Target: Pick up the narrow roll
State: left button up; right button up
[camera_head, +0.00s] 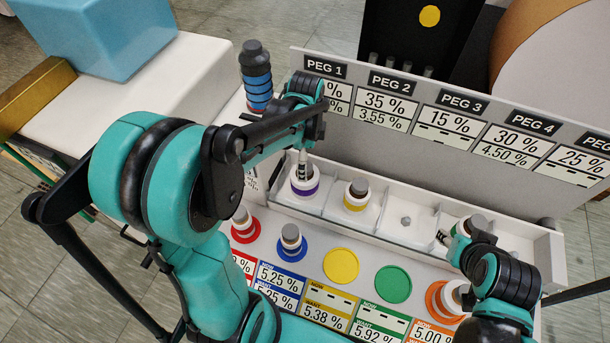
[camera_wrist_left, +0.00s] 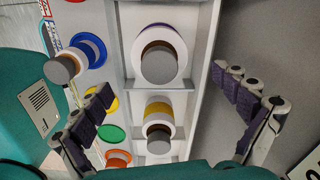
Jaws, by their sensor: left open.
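A white roll with a purple band (camera_head: 305,187) sits in the tray under PEG 1. In the left wrist view, this roll (camera_wrist_left: 178,72) shows its round end and grey core. A white roll with a yellow band (camera_head: 356,196) sits in the compartment under PEG 2, and also shows in the wrist view (camera_wrist_left: 158,108). I cannot tell which roll is the narrow one. My left gripper (camera_wrist_left: 165,84) is open above these rolls, its fingers apart on either side of the tray. My right gripper (camera_head: 446,240) is near a roll at PEG 4; its fingers are mostly hidden.
The PEG 3 compartment (camera_head: 404,222) holds no roll. Rolls stand on the red spot and the blue spot (camera_head: 291,250); the yellow disc (camera_head: 341,266) and green disc (camera_head: 393,284) are bare. The labelled panel (camera_head: 420,147) rises behind the tray. A blue-ringed bottle (camera_head: 257,77) stands at left.

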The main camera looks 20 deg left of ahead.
pick_arm(q)
jog(key=shift+f, duration=0.3)
notch_tip(320, 180, down, 2)
jog(key=shift+f+b, duration=0.1)
jog(key=shift+b, duration=0.45)
notch_tip(320, 180, down, 5)
jog(key=b, duration=0.2)
jog(key=shift+a+f+b, duration=0.15)
jog(key=shift+f+b, duration=0.05)
jog(key=shift+b, duration=0.15)
jog(key=shift+r, duration=0.15)
jog(key=c, duration=1.7)
notch_tip(320, 180, up, 10)
jog(key=p, duration=0.4)
